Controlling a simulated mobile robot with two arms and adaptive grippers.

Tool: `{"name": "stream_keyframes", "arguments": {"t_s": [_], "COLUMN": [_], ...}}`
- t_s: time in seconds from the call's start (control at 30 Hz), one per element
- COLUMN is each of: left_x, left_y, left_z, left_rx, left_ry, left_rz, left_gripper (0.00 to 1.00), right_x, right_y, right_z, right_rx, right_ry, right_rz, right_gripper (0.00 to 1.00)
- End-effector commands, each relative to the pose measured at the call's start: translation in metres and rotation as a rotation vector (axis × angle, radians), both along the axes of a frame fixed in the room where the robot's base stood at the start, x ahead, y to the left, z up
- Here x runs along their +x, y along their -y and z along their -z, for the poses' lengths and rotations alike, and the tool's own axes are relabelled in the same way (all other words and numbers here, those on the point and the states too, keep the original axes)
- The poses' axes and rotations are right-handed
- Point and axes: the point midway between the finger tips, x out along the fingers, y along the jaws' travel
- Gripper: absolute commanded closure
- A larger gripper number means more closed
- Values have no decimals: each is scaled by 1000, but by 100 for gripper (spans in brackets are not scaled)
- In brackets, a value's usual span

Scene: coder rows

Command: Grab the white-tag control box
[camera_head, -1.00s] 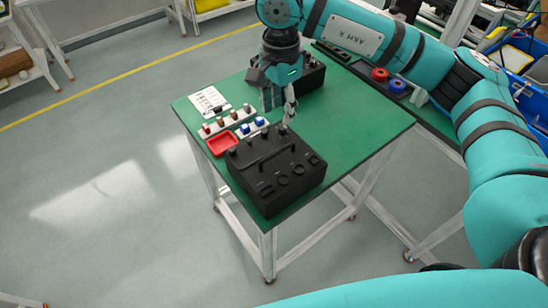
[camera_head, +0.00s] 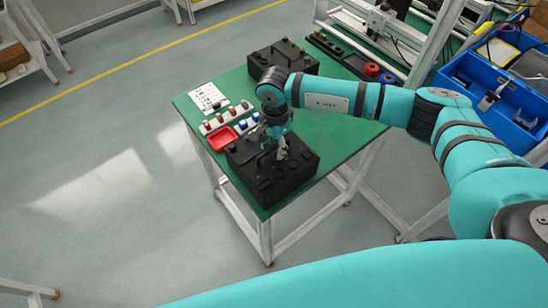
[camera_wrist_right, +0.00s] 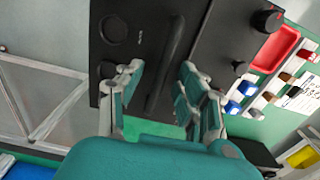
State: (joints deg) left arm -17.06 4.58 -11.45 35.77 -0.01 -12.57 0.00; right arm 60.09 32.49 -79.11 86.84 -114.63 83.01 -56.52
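Two black control boxes stand on the green table, a near one (camera_head: 292,187) and a far one (camera_head: 268,64). I cannot make out a white tag on either. My right gripper (camera_head: 281,154) is low over the near box, fingers pointing down. In the right wrist view, its two fingers (camera_wrist_right: 162,72) are apart, one on each side of the box's black bar handle (camera_wrist_right: 168,48). I see a gap beside the handle, so it does not look clamped. The near box fills the upper middle of that view. My left gripper is not in view.
The green table (camera_head: 345,145) also holds a red tray (camera_head: 221,139), a paper sheet (camera_head: 206,98) and rows of small coloured knobs left of the near box. Red and blue rings (camera_head: 372,69) lie at the back right. A blue bin (camera_head: 480,75) stands beyond.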

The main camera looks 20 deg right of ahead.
Motion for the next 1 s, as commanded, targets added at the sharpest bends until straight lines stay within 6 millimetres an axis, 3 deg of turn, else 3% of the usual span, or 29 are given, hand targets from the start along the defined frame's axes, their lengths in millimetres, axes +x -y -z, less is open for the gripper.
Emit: {"name": "stream_keyframes", "arguments": {"t_s": [0.1, 0.3, 0.6, 1.0], "left_x": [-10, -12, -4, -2], "left_y": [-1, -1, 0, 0], "left_z": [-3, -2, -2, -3], "left_rx": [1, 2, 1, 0], "left_ry": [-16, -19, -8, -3], "left_rz": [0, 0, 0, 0], "left_gripper": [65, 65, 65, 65], "right_x": [0, 0, 0, 1], "right_y": [0, 0, 0, 0], "right_z": [7, 9, 9, 8], "right_rx": [-1, -1, -1, 0], "right_ry": [1, 1, 1, 2], "right_rz": [0, 0, 0, 0], "right_gripper": [62, 62, 100, 100]}}
